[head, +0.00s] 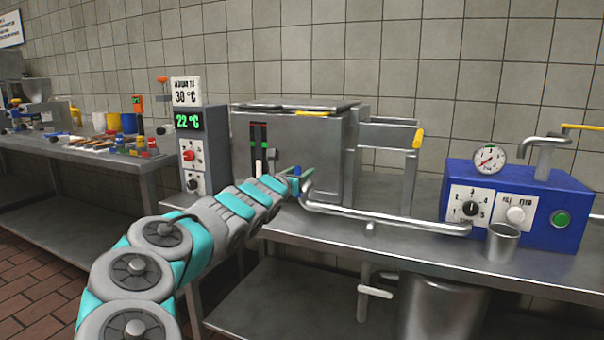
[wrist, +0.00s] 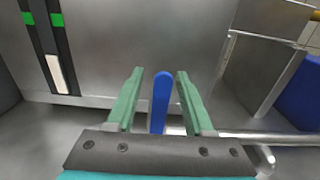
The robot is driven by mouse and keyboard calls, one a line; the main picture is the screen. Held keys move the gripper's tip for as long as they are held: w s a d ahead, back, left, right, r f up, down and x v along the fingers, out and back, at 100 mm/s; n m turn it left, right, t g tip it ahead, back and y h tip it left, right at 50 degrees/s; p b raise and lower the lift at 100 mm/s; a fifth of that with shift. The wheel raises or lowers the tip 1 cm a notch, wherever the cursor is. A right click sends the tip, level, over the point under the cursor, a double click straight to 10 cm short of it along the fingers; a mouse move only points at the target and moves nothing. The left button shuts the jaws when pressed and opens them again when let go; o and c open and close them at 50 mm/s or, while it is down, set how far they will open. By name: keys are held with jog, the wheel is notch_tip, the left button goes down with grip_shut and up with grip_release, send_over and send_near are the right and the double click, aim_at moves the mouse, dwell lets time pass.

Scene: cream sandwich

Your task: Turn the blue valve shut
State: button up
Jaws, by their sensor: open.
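The blue valve handle (wrist: 161,98) stands upright between the two green fingers of my gripper (wrist: 158,92) in the wrist view, with a gap on each side. My gripper is open around it and no finger visibly touches it. In the head view my gripper (head: 300,175) is at the front of the steel tank (head: 320,140), and a bit of the blue handle (head: 297,170) shows there. The lower part of the valve is hidden behind my gripper.
A steel pipe (head: 385,220) runs right from near the valve. A grey control column (head: 205,150) showing 22 °C stands left of the tank. A blue machine (head: 575,205) and a metal cup (head: 502,243) are at right. A yellow handle (head: 418,138) sits behind the pipe.

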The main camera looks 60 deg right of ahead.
jog(key=a, duration=0.6)
jog(key=shift+s+a, duration=0.25)
jog(key=shift+a, duration=0.05)
dwell(0.3)
